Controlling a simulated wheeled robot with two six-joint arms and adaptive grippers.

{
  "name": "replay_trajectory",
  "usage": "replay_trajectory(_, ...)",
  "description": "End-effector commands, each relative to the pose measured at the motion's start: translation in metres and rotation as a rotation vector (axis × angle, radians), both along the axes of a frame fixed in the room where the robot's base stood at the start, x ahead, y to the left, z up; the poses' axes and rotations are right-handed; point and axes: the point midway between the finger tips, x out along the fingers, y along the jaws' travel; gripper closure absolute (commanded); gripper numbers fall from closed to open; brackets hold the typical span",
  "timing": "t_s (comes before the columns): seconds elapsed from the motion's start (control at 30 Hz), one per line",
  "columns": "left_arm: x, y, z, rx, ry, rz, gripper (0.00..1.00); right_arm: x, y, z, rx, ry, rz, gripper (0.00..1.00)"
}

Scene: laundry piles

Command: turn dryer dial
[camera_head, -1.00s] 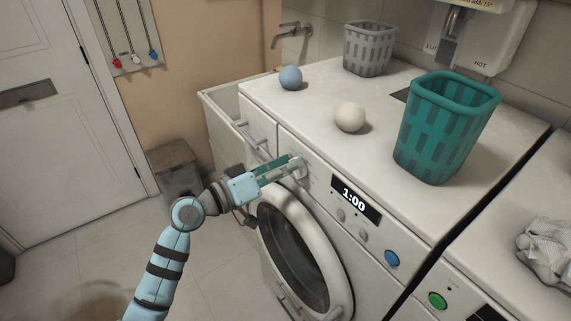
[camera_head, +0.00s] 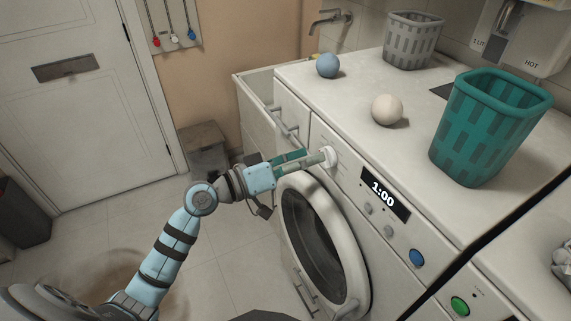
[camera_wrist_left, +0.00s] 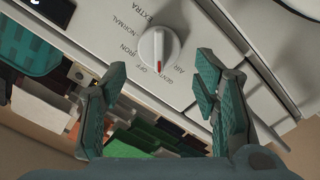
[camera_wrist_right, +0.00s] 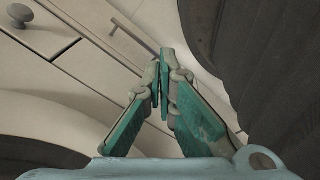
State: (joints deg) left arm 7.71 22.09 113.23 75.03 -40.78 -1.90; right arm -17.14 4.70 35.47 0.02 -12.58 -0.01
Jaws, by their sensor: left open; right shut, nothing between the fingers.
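The dryer (camera_head: 345,200) stands at the right of the head view, with a display (camera_head: 384,197) reading 1:00. In the head view the dial (camera_head: 330,157) sits at the upper left of the front panel, partly hidden by my left gripper (camera_head: 318,158). In the left wrist view, my left gripper (camera_wrist_left: 160,82) is open, its fingertips on either side just below the dial, apart from it. My right gripper (camera_wrist_right: 160,75) is shut and empty.
A blue ball (camera_head: 327,66), a cream ball (camera_head: 387,110), a grey basket (camera_head: 411,42) and a teal basket (camera_head: 490,125) stand on top. The round door (camera_head: 318,235) is below the dial. A grey bin (camera_head: 205,150) stands left; the floor there is mostly clear.

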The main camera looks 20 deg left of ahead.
Motion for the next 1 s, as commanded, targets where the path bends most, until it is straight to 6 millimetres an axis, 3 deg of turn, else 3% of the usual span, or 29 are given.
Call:
replay_trajectory(0.2,-0.049,0.04,-0.002,0.009,0.008,-0.002,0.45,0.0,0.001,0.0,0.001,0.0,0.0,1.0)
replay_trajectory(0.33,-0.064,0.052,-0.001,0.004,0.001,-0.004,0.45,0.0,0.001,0.0,0.001,0.001,0.0,1.0)
replay_trajectory(0.93,-0.068,0.058,0.0,-0.01,0.008,0.004,0.45,0.0,0.002,0.0,0.002,0.001,0.0,1.0)
replay_trajectory(1.0,-0.063,0.065,-0.007,0.03,0.006,0.033,0.45,0.0,0.002,0.0,0.003,0.001,-0.001,1.0)
